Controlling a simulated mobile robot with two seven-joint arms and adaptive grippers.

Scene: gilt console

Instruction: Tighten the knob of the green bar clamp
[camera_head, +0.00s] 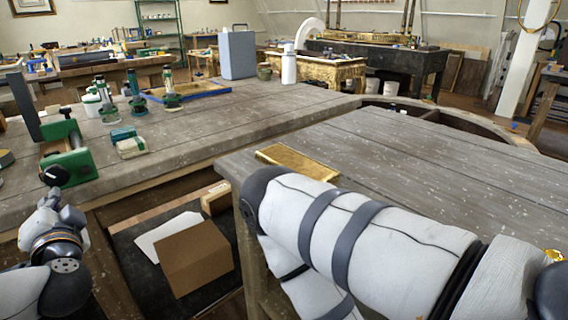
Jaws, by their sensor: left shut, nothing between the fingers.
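The green bar clamp (78,164) is at the left edge of the near grey workbench, with a dark bar standing up at its left. Its round black knob (52,176) faces me at the bench's front edge. My left gripper (60,200) is just below the knob in the picture, shut and empty. I cannot tell whether it touches the knob. My right arm crosses the lower right of the view. Its gripper is not visible.
A green and white box-shaped thing (132,147) and green-topped tools (172,98) stand right of the clamp. A white bottle (289,65) and grey-blue container (237,55) stand farther back. A brown box (195,258) lies below the bench. The bench's middle is clear.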

